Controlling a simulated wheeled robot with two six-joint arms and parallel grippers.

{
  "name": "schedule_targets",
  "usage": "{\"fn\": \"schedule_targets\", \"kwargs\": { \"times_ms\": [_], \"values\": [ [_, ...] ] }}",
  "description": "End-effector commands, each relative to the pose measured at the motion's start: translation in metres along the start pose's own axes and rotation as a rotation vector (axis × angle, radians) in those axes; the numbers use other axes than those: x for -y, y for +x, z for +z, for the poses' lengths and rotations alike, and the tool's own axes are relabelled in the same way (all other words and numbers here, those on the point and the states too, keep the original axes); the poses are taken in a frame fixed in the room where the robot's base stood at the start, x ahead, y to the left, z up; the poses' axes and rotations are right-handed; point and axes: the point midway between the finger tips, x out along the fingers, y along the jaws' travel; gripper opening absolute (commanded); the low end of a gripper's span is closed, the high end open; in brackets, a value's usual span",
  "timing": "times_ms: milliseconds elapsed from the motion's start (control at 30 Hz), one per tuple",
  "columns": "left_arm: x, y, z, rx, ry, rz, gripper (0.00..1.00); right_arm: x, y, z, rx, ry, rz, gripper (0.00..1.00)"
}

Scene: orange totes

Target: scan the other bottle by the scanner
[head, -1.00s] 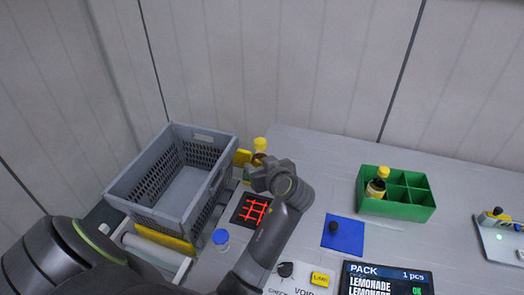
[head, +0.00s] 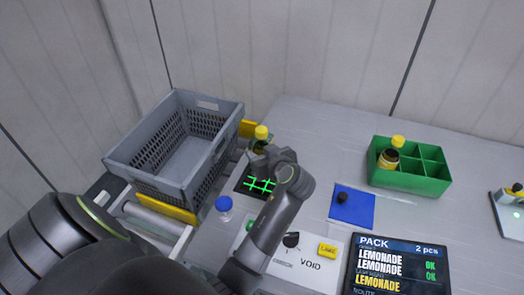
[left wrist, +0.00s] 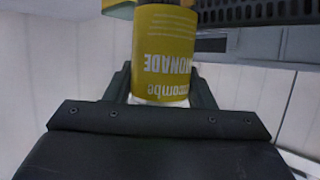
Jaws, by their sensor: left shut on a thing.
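My left gripper (head: 266,155) is shut on a lemonade bottle (head: 261,133) with a yellow cap, held above the scanner's edge. In the left wrist view the bottle's yellow label (left wrist: 165,50) stands between my two fingers, its lettering upside down. The scanner (head: 250,190) is a dark plate on the table showing a green line grid, partly hidden by my arm. A display (head: 393,270) reads PACK, 2 pcs, with two LEMONADE lines marked OK. Another yellow-capped bottle (head: 389,157) stands in the green divided crate (head: 410,185). My right gripper is out of view.
A large grey crate (head: 150,180) stands at the left, beside rollers (head: 160,215). A blue mat (head: 352,212) with a small dark object, a panel with a knob and yellow button (head: 327,250) lie right of my arm.

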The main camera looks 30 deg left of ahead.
Motion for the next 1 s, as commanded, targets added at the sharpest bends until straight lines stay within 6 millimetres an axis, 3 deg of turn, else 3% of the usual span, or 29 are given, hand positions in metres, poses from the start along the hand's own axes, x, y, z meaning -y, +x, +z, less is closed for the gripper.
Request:
{"fn": "schedule_targets", "kwargs": {
  "times_ms": [433, 1000],
  "values": [
    [0.0, 0.0, 0.0, -0.002, -0.001, 0.001, 0.15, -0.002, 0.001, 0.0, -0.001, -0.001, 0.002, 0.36],
    [0.0, -0.017, -0.041, -0.003, -0.002, 0.001, 0.15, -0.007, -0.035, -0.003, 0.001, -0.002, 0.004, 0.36]
  ]
}}
